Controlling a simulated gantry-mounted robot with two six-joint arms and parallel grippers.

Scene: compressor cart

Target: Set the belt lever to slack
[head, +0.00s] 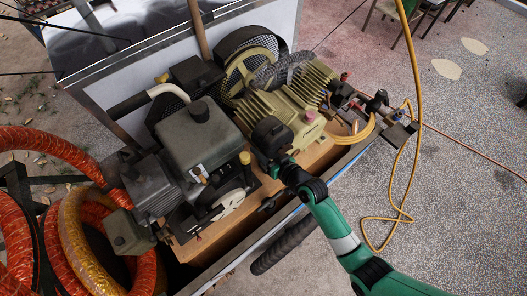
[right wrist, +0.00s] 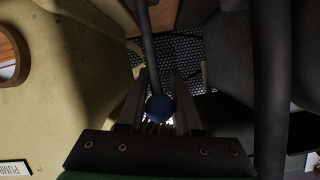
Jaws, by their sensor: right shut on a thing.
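The belt lever shows in the right wrist view as a dark rod (right wrist: 149,55) with a round blue knob (right wrist: 160,108) at its near end. My right gripper (right wrist: 159,88) has a finger on each side of the knob and is shut on it. In the head view my right gripper (head: 279,160) reaches down between the dark engine and the tan compressor (head: 297,106); its fingertips and the lever are hidden there. The spoked belt wheel (head: 250,72) with black mesh guarding stands behind. I cannot read the lever's setting. My left gripper is not in view.
The grey engine tank (head: 199,135) is left of my right gripper, with the compressor close on the right. Orange hoses (head: 85,245) fill the lower left. A yellow hose (head: 413,100) hangs at the right. Open paving lies beyond the cart.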

